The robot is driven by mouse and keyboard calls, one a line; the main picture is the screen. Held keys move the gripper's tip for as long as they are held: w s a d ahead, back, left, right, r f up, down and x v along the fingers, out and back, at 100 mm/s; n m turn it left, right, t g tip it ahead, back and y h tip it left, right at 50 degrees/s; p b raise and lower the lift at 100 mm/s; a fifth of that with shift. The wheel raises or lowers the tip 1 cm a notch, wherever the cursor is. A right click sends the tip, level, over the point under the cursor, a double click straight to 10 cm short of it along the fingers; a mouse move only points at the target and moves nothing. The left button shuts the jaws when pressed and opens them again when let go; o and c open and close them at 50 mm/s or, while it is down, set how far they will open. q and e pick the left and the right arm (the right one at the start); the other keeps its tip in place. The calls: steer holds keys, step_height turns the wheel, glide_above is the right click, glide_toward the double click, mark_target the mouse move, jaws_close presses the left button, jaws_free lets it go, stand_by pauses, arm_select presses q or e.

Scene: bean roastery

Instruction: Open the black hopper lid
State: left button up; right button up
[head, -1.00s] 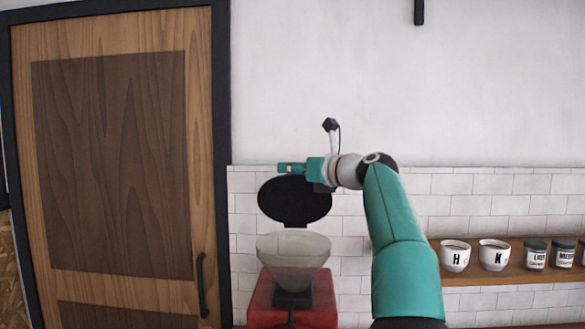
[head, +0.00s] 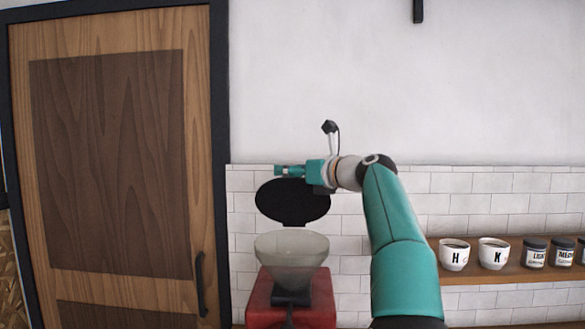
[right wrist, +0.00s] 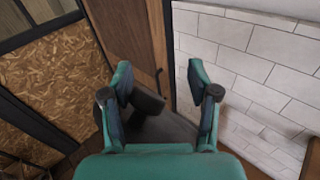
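The black hopper lid (head: 293,203) stands raised and nearly upright above the back of the pale translucent hopper (head: 291,249), with its broad face toward me. The hopper's mouth is uncovered. My right gripper (head: 284,170) is at the lid's upper edge, pointing left; the head view does not show clearly whether they touch. In the right wrist view my right gripper (right wrist: 159,75) has its fingers spread apart. A dark shape shows beyond and below them, probably the lid. My left gripper is not in view.
The hopper sits on a red machine (head: 262,301) before a white tiled wall. A wooden door (head: 113,160) is on the left. A shelf (head: 505,272) with lettered mugs and jars is on the right.

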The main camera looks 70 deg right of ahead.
steer(key=shift+d+f, duration=0.15)
steer(key=shift+f, duration=0.1)
steer(key=shift+s, duration=0.1)
stand_by(0.3)
steer(key=v, duration=1.2)
steer(key=shift+r, duration=0.2)
steer(key=shift+c, duration=0.2)
